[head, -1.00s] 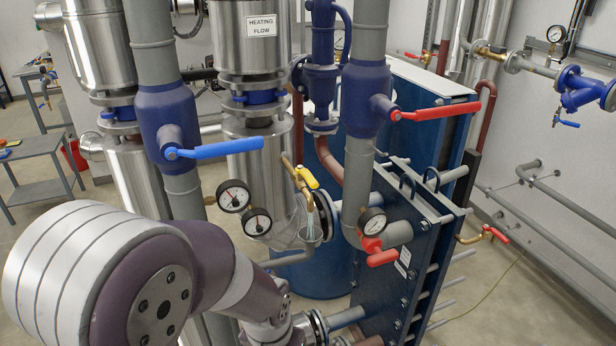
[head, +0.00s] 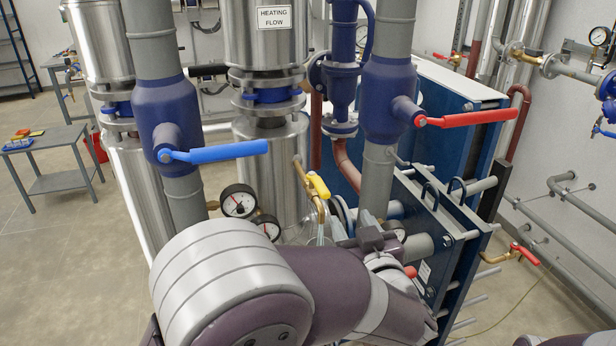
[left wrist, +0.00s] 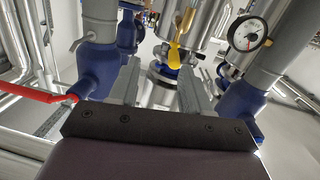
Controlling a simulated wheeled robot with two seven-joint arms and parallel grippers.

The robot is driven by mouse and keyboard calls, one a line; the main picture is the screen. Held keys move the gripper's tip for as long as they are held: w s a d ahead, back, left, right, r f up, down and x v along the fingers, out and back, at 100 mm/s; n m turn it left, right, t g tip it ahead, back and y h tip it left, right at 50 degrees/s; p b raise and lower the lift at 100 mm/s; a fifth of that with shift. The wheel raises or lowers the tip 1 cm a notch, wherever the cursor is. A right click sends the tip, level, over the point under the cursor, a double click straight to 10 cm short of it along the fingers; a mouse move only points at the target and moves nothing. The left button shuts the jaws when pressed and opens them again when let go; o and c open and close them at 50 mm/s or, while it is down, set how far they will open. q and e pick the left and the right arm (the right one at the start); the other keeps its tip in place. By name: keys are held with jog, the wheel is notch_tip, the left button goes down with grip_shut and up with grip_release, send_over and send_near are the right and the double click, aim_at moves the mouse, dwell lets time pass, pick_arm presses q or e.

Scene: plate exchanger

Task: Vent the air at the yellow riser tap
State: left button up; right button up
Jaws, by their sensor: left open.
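The yellow riser tap (head: 318,186) has a yellow lever on a thin brass pipe in front of the steel riser, in the middle of the head view. It also shows in the left wrist view (left wrist: 174,54), ahead of the fingers and between their lines. My left gripper (left wrist: 160,82) is open, with nothing between its fingers. In the head view, the left gripper (head: 357,239) is just below and right of the tap, apart from it, partly hidden by my own arm. A clear vessel below the tap's spout is mostly hidden. My right gripper is out of view.
A blue-handled valve (head: 213,152) and a red-handled valve (head: 465,118) stick out on grey pipes either side of the tap. Gauges (head: 239,201) sit left of it. The blue plate exchanger (head: 450,235) stands right. Open floor lies left, with a grey trolley (head: 50,150).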

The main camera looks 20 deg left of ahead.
aim_at(316, 178)
pick_arm(q)
jog(key=shift+y, duration=0.8)
jog(key=p+x, duration=0.1)
jog(key=x, duration=0.3)
jog(key=a+r+p+x, duration=0.1)
jog(key=x, duration=0.3)
jog(key=s+p+x, duration=0.1)
jog(key=x, duration=0.3)
jog(key=shift+s+a+r, duration=0.15)
jog(key=shift+a+r, duration=0.2)
jog(key=shift+w+a+f+p, duration=0.1)
jog(key=shift+w+a+p, duration=0.1)
jog(key=shift+w+p, duration=0.15)
grip_shut()
